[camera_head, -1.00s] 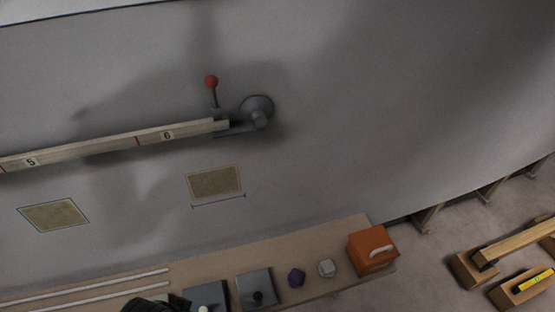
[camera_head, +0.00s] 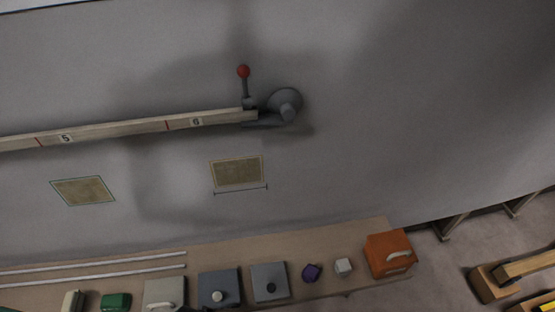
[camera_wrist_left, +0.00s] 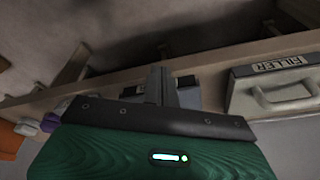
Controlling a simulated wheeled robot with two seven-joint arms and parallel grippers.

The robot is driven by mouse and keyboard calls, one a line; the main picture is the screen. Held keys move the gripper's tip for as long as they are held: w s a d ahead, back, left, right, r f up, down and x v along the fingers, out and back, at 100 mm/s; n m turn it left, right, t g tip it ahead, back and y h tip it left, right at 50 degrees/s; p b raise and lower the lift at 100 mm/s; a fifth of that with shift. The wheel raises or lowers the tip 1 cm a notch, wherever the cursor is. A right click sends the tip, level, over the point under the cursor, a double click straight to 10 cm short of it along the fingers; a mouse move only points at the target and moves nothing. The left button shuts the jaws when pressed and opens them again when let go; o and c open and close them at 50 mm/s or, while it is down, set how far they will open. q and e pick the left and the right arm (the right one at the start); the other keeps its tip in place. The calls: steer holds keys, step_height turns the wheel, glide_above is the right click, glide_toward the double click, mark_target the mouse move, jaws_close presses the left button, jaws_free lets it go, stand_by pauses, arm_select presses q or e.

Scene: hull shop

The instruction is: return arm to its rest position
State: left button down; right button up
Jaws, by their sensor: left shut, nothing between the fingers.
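My left gripper (camera_wrist_left: 159,86) shows in the left wrist view, with its green and black housing below the fingers. Its fingers are together and I see nothing held between them. Behind the fingertips is a dark grey block on the bench; whether they touch it I cannot tell. Neither gripper shows in the head view, and my right gripper is in no view.
A case marked FILLER (camera_wrist_left: 272,88) is right of my fingers. A red-knobbed lever (camera_head: 243,72) and numbered batten (camera_head: 130,129) are on the hull.

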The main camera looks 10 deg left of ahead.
arm_select(q)
steer(key=s+f, duration=0.4)
steer(key=f, duration=0.8)
steer(key=s+a+f, duration=0.2)
steer(key=s+f, duration=0.6)
steer(key=s+a+f+g, duration=0.1)
steer(key=s+f, duration=0.7)
steer(key=s, duration=0.1)
steer(key=shift+s+a+g, duration=0.3)
steer(key=shift+a, duration=0.1)
